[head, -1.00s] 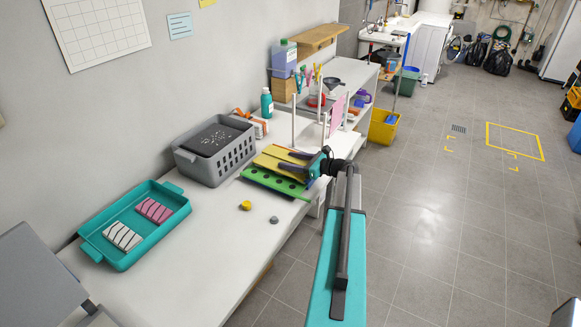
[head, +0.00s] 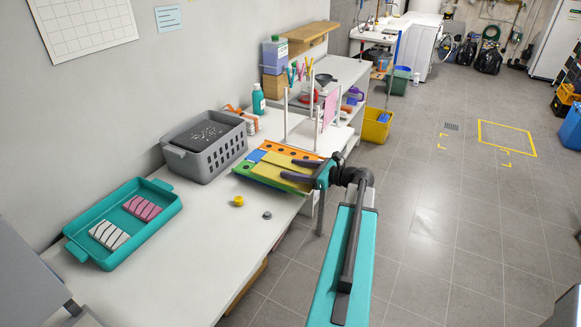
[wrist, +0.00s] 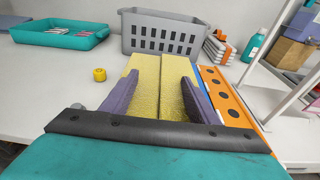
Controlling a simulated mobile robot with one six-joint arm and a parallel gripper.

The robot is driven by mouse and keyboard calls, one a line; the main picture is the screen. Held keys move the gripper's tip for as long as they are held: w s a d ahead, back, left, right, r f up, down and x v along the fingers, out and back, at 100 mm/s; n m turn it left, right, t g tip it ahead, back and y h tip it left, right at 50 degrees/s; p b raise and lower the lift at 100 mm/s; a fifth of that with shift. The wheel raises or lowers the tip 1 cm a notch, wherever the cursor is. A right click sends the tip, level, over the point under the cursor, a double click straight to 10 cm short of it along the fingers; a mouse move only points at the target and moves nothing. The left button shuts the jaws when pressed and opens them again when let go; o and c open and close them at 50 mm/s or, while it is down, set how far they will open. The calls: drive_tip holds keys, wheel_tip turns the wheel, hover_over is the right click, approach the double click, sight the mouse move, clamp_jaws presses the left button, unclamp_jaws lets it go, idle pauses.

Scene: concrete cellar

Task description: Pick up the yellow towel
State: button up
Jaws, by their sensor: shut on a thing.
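The yellow towel (head: 278,159) is folded into a strip and lies between the dark fingers of my gripper (head: 288,168). In the wrist view the yellow towel (wrist: 145,85) stretches forward past the fingertips, with a crease along its middle. My gripper (wrist: 161,77) is shut on it, one finger on each side. The towel is over a flat board with holes, coloured orange (head: 291,150), green and blue. The towel hides part of the board. I cannot tell how high the towel is above it.
A grey basket (head: 222,157) stands behind the board. A teal tray (head: 128,243) holds pink and white striped cloths. A yellow round piece (head: 239,201) and a grey one (head: 267,215) lie on the table (head: 190,270). White posts and a pink sheet (head: 330,108) stand beyond.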

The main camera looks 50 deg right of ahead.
drive_tip(key=shift+s+a+r+b, duration=0.1)
drive_tip(key=shift+s+a+b, duration=0.1)
drive_tip(key=shift+s+a, duration=0.45)
drive_tip(key=shift+s+a+r+b, duration=0.1)
drive_tip(key=shift+s+a+b, duration=0.1)
drive_tip(key=shift+s, duration=0.7)
